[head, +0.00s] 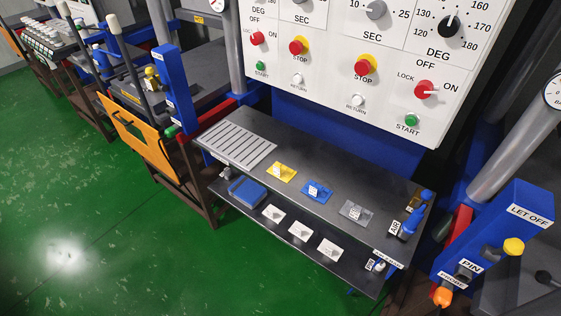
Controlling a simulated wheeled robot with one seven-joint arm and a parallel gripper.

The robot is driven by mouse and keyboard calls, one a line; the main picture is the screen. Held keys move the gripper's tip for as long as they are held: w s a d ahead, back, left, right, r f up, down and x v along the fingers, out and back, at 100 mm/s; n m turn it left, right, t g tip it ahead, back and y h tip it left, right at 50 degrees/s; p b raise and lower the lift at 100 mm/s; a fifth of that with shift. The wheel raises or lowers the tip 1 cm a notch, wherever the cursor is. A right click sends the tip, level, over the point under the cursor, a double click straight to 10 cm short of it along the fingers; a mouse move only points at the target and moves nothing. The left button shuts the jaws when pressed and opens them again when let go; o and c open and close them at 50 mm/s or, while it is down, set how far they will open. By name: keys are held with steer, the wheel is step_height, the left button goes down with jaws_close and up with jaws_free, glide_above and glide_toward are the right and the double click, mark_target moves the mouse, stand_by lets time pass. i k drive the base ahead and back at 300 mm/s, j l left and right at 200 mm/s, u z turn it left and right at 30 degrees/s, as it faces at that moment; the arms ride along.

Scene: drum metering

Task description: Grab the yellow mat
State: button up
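The yellow mat (290,177) is a small flat square piece with a raised tab or label on top. It lies on the dark grey upper shelf (300,210), below the white control panel. A similar blue mat (326,194) lies to its right, and a grey or clear one (357,218) lies further right. All three sit apart from one another. My gripper is not in view, and nothing covers the yellow mat.
A slotted grey plate (236,143) is left of the yellow mat. A lower shelf holds several white pieces (301,231) and a blue tray (247,191). The control panel (330,85) overhangs behind. Blue posts (176,95) flank the bench. Green floor (110,230) is open at left.

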mark_target(285, 174)
steer(key=i+j+u, duration=0.25)
steer(key=i+j, duration=0.2)
steer(key=i+j+u, duration=0.3)
steer(key=i+j, duration=0.15)
steer(key=i, duration=0.05)
